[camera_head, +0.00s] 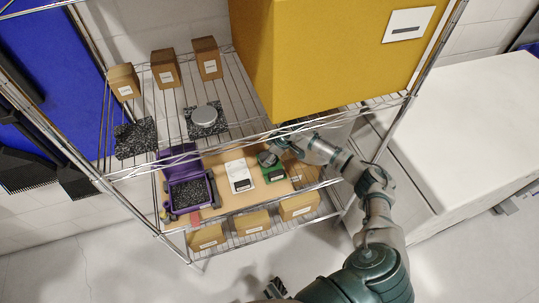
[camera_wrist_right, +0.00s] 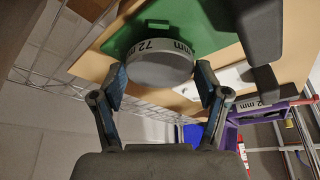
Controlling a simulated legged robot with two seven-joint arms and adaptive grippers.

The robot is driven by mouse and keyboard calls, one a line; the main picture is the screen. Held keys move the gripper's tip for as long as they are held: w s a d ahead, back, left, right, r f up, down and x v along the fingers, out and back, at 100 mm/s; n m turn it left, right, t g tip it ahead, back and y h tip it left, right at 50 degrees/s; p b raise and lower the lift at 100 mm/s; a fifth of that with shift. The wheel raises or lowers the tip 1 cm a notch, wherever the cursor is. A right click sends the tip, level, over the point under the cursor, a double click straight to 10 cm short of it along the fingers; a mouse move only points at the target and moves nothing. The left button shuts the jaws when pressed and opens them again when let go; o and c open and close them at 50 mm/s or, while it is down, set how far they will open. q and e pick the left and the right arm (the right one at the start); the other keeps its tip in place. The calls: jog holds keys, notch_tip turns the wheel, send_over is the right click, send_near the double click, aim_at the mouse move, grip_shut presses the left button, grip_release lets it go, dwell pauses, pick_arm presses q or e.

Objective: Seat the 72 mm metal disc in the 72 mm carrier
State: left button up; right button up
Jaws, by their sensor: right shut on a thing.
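My right gripper (camera_head: 268,156) is at the green carrier (camera_head: 274,174) on the lower shelf. In the right wrist view the gripper (camera_wrist_right: 162,80) is shut on a grey metal disc (camera_wrist_right: 160,70), one finger on each side. The disc's pale rim band reads "72 mm". The green carrier (camera_wrist_right: 130,38) lies just beyond the disc and is partly covered by it. I cannot tell whether they touch. What looks to be my left gripper (camera_head: 276,287) is low in the head view, away from the shelves; its jaws are unclear.
A white carrier (camera_head: 239,176) lies left of the green one, then an open purple case (camera_head: 180,155) with dark foam. Above, another metal disc (camera_head: 204,116) rests on a speckled pad; another pad (camera_head: 135,138) is bare. A yellow box (camera_head: 330,50) and wire shelf edges crowd my right arm.

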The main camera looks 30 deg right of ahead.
jog(key=shift+d+f, duration=0.15)
jog(key=shift+d, duration=0.05)
jog(key=shift+f, duration=0.2)
dwell(0.7)
jog(key=o, duration=1.3)
jog(key=shift+p, duration=0.3)
notch_tip(320, 180, up, 3)
jog(key=p, duration=0.3)
jog(key=shift+r, duration=0.1)
